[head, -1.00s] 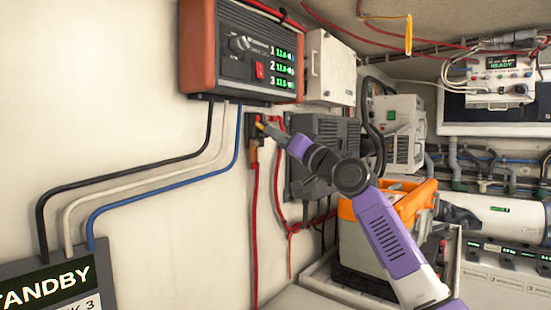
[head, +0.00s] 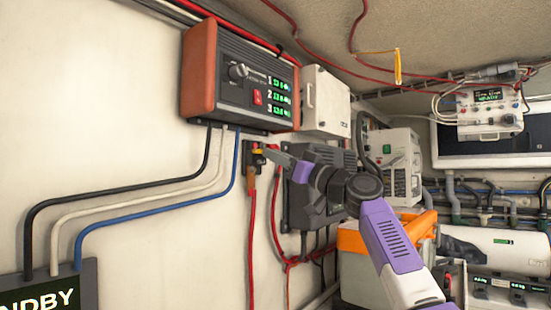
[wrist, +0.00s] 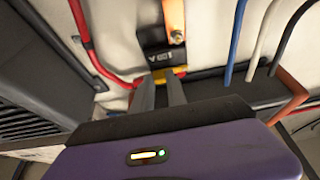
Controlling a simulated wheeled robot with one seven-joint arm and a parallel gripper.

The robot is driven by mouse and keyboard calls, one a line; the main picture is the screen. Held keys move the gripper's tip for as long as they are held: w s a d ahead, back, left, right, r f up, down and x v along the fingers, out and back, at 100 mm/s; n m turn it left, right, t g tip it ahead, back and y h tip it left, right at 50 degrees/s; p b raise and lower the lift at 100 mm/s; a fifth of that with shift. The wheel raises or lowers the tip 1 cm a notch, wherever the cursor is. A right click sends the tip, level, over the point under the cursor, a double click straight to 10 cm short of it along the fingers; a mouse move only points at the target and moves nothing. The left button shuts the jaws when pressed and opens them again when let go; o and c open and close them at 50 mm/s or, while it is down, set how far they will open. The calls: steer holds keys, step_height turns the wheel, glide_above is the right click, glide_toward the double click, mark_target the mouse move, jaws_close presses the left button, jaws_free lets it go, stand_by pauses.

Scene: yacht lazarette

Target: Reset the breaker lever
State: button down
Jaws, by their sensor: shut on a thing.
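The breaker is a small black box (head: 249,150) on the white wall, under the orange-ended panel. Its yellow lever (head: 258,158) shows at my gripper's fingertips. My gripper (head: 268,153) reaches in from the right and is shut on the lever. In the wrist view, the breaker's black face (wrist: 158,57) with white marks is just beyond the fingers. The yellow lever (wrist: 178,71) sticks out at the tips of my gripper (wrist: 160,88). The fingers hide part of the lever.
The panel (head: 245,80) with green readouts hangs just above. A dark finned box (head: 318,165) is close on the right, near my wrist. Red cables (head: 276,220) hang below the breaker. Black, white and blue cables (head: 150,190) run along the left wall.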

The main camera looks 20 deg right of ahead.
steer(key=shift+r, duration=0.1)
stand_by(0.4)
steer(key=c, duration=1.3)
jaws_free()
steer(key=b+v, duration=0.1)
steer(key=v, duration=0.7)
steer(key=shift+w, duration=0.1)
